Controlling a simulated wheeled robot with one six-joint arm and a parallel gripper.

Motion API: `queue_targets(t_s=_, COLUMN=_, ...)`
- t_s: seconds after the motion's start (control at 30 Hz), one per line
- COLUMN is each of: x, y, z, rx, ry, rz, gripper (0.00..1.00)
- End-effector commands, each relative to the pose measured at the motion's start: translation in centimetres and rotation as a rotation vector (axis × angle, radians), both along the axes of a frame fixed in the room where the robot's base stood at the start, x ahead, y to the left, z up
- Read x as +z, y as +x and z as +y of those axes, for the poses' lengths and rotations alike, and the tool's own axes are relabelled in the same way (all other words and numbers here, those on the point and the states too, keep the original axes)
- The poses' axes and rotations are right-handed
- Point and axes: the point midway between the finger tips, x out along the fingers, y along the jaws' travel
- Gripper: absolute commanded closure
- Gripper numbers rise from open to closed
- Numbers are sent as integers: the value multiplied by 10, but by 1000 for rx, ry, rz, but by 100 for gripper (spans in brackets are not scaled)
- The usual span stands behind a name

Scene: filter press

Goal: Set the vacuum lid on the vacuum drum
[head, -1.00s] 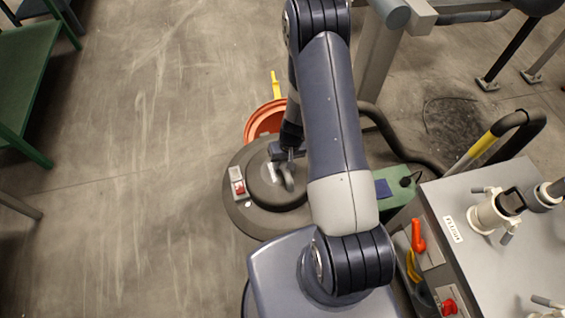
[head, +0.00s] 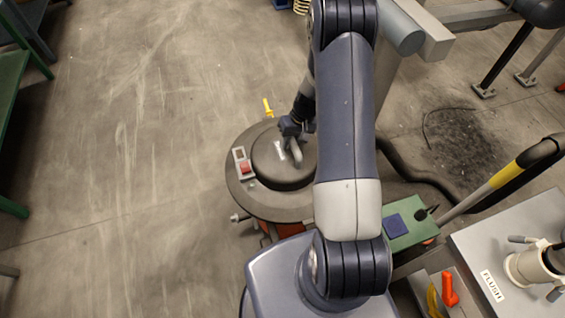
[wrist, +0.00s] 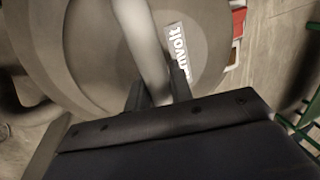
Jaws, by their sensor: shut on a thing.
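The vacuum lid (head: 262,201) is a dark grey disc with a raised round dome, a red switch and a pale label. My gripper (head: 291,132) is shut on the lid's curved grey handle (head: 296,152). In the wrist view, the fingers (wrist: 158,92) straddle the handle bar (wrist: 145,45), with the lid (wrist: 75,40) filling the area behind. I cannot tell whether the lid touches the drum.
A yellow upright piece (head: 267,108) stands beyond the lid. At right are a green box (head: 410,222), a dark hose (head: 410,172) and a grey bench (head: 515,235) with white fittings. Open concrete floor lies to the left.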

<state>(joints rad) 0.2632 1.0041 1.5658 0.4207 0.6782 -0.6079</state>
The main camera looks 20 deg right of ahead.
Motion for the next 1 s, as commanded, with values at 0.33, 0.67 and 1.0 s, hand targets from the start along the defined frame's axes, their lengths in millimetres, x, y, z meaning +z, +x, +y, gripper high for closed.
queue_targets(t_s=0.33, x=17, y=17, z=-41, rx=-2, ry=9, rz=6, gripper=100)
queue_targets(t_s=0.67, x=-2, y=17, z=-41, rx=-2, ry=9, rz=6, gripper=100)
queue_targets(t_s=1.0, x=-29, y=17, z=-41, rx=-2, ry=8, rz=6, gripper=100)
